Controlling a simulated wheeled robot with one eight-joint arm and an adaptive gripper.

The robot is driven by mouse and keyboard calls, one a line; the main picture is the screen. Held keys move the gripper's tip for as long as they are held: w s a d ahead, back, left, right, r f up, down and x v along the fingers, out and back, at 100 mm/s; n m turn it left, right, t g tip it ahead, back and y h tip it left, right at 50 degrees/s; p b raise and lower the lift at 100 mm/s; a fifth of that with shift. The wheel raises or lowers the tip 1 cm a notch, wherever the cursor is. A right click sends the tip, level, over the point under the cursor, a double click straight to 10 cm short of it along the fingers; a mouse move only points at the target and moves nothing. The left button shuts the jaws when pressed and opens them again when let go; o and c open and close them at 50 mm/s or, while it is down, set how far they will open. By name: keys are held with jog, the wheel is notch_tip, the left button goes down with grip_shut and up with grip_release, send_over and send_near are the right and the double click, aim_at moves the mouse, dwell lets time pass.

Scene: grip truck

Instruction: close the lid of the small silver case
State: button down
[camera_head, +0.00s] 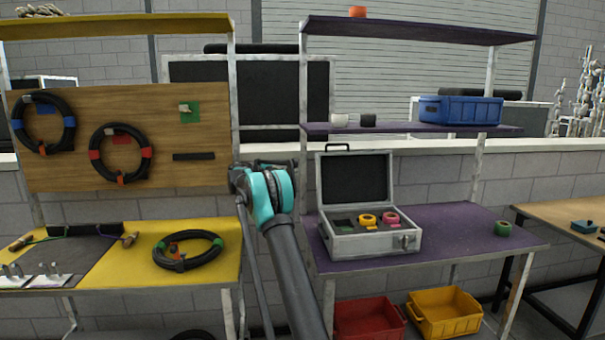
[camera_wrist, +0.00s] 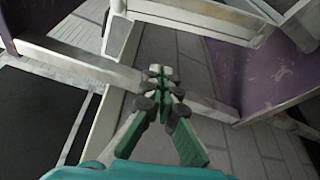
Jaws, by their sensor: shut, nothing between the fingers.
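The small silver case (camera_head: 372,240) stands on the purple shelf with its lid (camera_head: 354,182) raised upright at the back. Its dark inside holds a yellow ring (camera_head: 367,219) and a pink ring (camera_head: 390,218). A latch shows on its front. My gripper (camera_wrist: 158,72) is shut and empty in the wrist view, its green fingers together in front of shelf posts and the brick wall. In the head view my arm rises left of the case, apart from it, and hides the gripper's fingers.
The purple shelf (camera_head: 470,232) also carries a green tape roll (camera_head: 503,228) at its right. A blue crate (camera_head: 461,110) sits on the shelf above. Red (camera_head: 368,322) and yellow crates (camera_head: 445,313) are below. Left is a yellow bench (camera_head: 222,217) with a coiled black hose (camera_head: 188,250).

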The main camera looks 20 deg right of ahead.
jog(key=s+d, duration=0.2)
jog(key=d, duration=0.6)
jog(key=shift+s+d+r, duration=0.15)
jog(key=shift+s+d, duration=0.05)
jog(key=shift+d, duration=0.15)
dwell(0.5)
